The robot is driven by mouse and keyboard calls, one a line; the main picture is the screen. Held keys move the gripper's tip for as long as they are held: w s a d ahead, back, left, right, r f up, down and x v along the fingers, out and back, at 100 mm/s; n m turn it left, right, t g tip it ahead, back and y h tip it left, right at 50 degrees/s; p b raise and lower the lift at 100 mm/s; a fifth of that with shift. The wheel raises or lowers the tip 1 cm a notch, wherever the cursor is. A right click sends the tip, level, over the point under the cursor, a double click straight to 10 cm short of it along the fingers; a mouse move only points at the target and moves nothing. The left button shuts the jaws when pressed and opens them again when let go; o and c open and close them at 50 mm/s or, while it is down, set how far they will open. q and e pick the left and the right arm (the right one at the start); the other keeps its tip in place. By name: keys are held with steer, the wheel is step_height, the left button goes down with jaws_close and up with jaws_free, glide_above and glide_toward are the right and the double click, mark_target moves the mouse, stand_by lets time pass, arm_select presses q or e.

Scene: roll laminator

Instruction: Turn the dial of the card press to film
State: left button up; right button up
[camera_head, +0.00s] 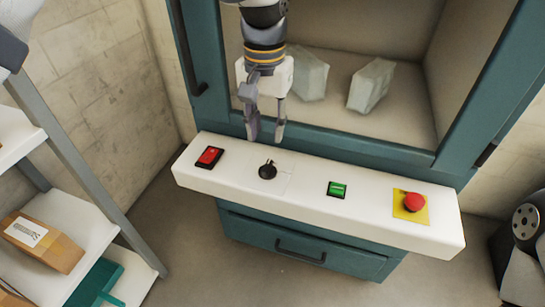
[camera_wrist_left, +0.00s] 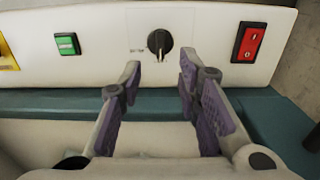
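The dial (camera_head: 268,170) is a round black knob on the white sloping panel of the card press (camera_head: 300,190). It also shows in the wrist view (camera_wrist_left: 159,42), with its grip bar about upright. Small lettering beside it is too small to read. My left gripper (camera_head: 265,136) hangs just behind the panel, close to the dial and apart from it. In the wrist view my left gripper (camera_wrist_left: 160,72) has its two fingers spread with nothing between them, and the dial lies beyond the gap between the tips. My right gripper is not in view.
The panel also carries a red rocker switch (camera_head: 209,157), a green button (camera_head: 337,189) and a red emergency stop (camera_head: 413,202) on a yellow plate. Behind is an open teal cabinet (camera_head: 380,151) with pale blocks (camera_head: 371,85). A shelf rack (camera_head: 85,180) stands at left.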

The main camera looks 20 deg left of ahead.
mark_target(266, 167)
arm_select(q)
step_height(266, 167, down, 10)
steer(key=shift+s+r+b, duration=0.1)
steer(key=shift+b, duration=0.2)
steer(key=shift+c, duration=0.2)
jaws_close()
